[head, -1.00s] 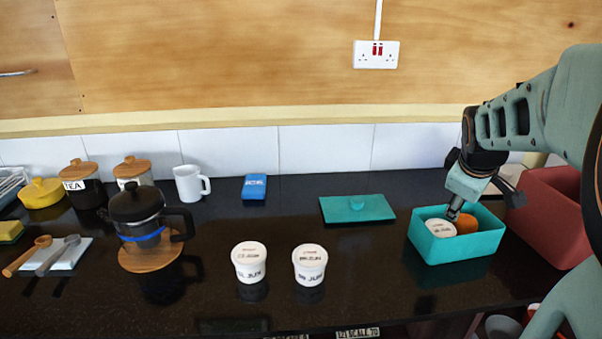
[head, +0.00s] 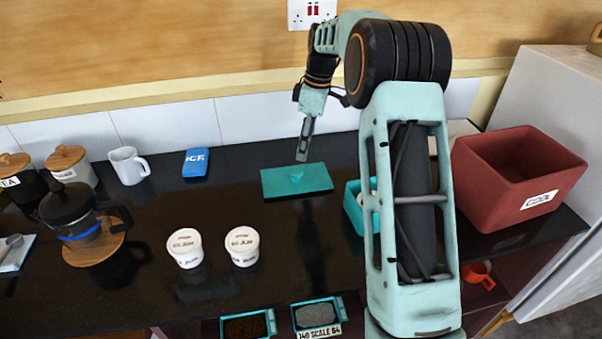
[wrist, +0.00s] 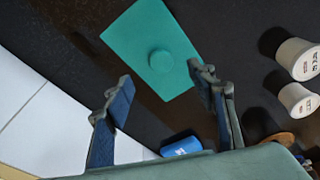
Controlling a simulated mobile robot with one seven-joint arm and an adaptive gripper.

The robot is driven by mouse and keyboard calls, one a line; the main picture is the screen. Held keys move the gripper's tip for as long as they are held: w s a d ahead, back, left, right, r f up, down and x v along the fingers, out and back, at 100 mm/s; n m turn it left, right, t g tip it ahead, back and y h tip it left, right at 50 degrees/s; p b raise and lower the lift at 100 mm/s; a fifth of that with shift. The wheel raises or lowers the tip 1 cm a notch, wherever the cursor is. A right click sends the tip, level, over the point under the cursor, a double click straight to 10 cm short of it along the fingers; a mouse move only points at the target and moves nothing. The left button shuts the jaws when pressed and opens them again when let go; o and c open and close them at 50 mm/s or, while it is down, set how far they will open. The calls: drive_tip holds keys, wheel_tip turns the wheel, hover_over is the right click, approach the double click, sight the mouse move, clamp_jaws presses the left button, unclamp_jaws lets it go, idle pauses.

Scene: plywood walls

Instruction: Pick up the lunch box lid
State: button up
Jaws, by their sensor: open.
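The lunch box lid (head: 278,185) is a flat teal rectangle with a small round knob in its middle. It lies on the dark worktop left of the teal lunch box (head: 353,209), which my arm partly hides. My gripper (head: 303,157) is just above the lid's far edge in the head view, pointing down and empty. In the wrist view my gripper (wrist: 157,95) is open, its two fingers wide apart. The lid (wrist: 137,35) and its knob show beyond the fingertips there, with no contact seen.
Two white tubs (head: 186,248) stand in front left of the lid. A blue ice pack (head: 195,162) lies behind left, beside a white mug (head: 129,166). A red cool box (head: 515,180) stands at the right. The worktop around the lid is mostly clear.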

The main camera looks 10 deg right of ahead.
hover_over(296, 171)
drive_tip(key=s+d, duration=0.1)
drive_tip(key=f, duration=0.4)
drive_tip(key=shift+d+f, duration=0.2)
drive_tip(key=shift+f, duration=0.15)
drive_tip(key=shift+w+a+f+p, duration=0.15)
drive_tip(key=shift+a+f, duration=0.05)
drive_tip(key=shift+f, duration=0.7)
drive_tip(key=shift+w+a+f+p, duration=0.1)
drive_tip(key=shift+a+f+p, duration=0.15)
drive_tip(key=shift+f, duration=0.6)
drive_tip(key=shift+w+a+f+p, duration=0.1)
drive_tip(key=shift+w+a+f, duration=0.1)
drive_tip(key=shift+f, duration=0.7)
drive_tip(key=shift+c, duration=0.6)
drive_tip(key=c, duration=1.2)
drive_tip(key=shift+o, duration=0.2)
drive_tip(key=shift+r, duration=0.15)
